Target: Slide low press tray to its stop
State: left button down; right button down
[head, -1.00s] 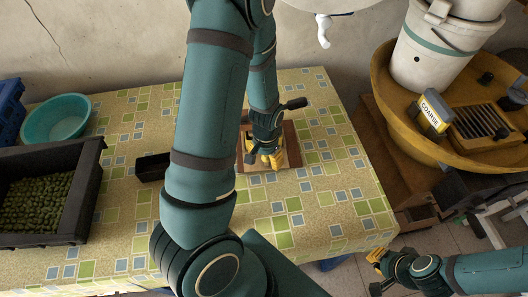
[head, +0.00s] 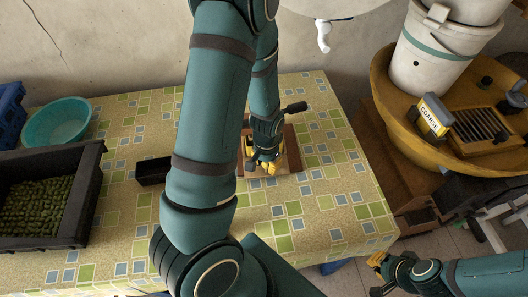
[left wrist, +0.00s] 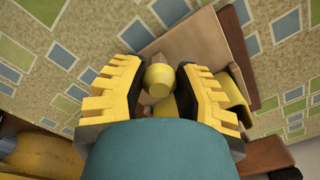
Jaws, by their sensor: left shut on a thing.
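The wooden press (head: 292,148) lies on the patterned tablecloth, largely hidden by my left arm and gripper. A dark lever handle (head: 294,108) shows behind it. My left gripper (head: 263,166) is over the press's front part. In the left wrist view its yellow fingers stand on both sides of a rounded yellow knob (left wrist: 158,78) and are shut on it. A flat wooden piece (left wrist: 192,42) shows beyond the knob. I cannot tell which part is the low tray or where its stop is. My right gripper (head: 378,262) hangs off the table's right side; its opening is unclear.
A dark crate of green fruit (head: 84,190), a teal bowl (head: 57,122) and a small black box (head: 152,172) are at left. A round wooden basin (head: 385,100) with a white bucket (head: 432,55) and a grey-yellow box (head: 432,116) stands at right. The front-right tablecloth is clear.

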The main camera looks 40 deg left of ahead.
pick_arm(q)
jog(key=shift+s+d+p, duration=0.35)
jog(key=shift+s+d, duration=2.35)
jog(key=shift+d, duration=0.2)
jog(key=c, duration=0.6)
grip_release()
jog(key=shift+w, duration=0.1)
